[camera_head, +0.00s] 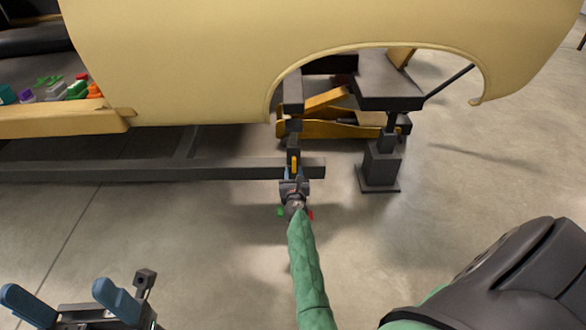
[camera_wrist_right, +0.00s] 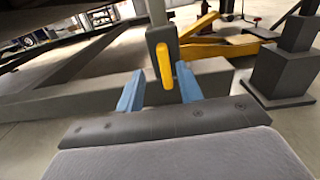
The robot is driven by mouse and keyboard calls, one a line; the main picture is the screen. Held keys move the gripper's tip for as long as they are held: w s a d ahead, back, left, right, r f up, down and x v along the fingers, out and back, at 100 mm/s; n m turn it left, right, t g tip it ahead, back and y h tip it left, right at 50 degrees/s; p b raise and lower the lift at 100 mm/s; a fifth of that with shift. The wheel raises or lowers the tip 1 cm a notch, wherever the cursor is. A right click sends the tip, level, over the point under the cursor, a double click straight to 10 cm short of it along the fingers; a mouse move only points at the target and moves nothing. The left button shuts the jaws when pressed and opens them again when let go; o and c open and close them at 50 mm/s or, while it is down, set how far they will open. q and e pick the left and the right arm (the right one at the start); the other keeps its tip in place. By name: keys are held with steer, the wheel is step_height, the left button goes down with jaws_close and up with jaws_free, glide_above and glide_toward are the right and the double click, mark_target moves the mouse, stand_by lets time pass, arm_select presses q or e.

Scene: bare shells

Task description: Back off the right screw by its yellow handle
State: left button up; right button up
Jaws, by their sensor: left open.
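The yellow handle (camera_head: 294,164) stands upright on the dark screw post under the car body's wheel arch. It also shows in the right wrist view (camera_wrist_right: 164,66), in line with the gap between my fingers. My right gripper (camera_head: 293,182) is just in front of and below the handle in the head view. Its two blue fingers are apart in the right wrist view, one on each side of the handle; no contact shows. My left gripper (camera_head: 56,290) is at the lower left, open and empty, its blue fingers wide apart.
A dark horizontal beam (camera_head: 225,172) runs at the handle's height. A pale yellow car shell (camera_head: 200,70) overhangs above. A dark stand (camera_head: 381,168) and a yellow jack (camera_head: 330,130) are to the right and behind. The floor in front is clear.

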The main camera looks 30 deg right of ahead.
mark_target(294, 165)
steer(key=shift+w+d+f+m, duration=0.15)
steer(key=shift+d+f+m, duration=0.15)
steer(key=shift+w+d+g+h, duration=0.25)
steer(key=shift+g+h, duration=0.05)
steer(key=shift+b+x, duration=0.85)
steer(key=shift+x, duration=2.6)
steer(key=shift+a, duration=0.1)
steer(key=shift+c, duration=0.5)
jaws_close()
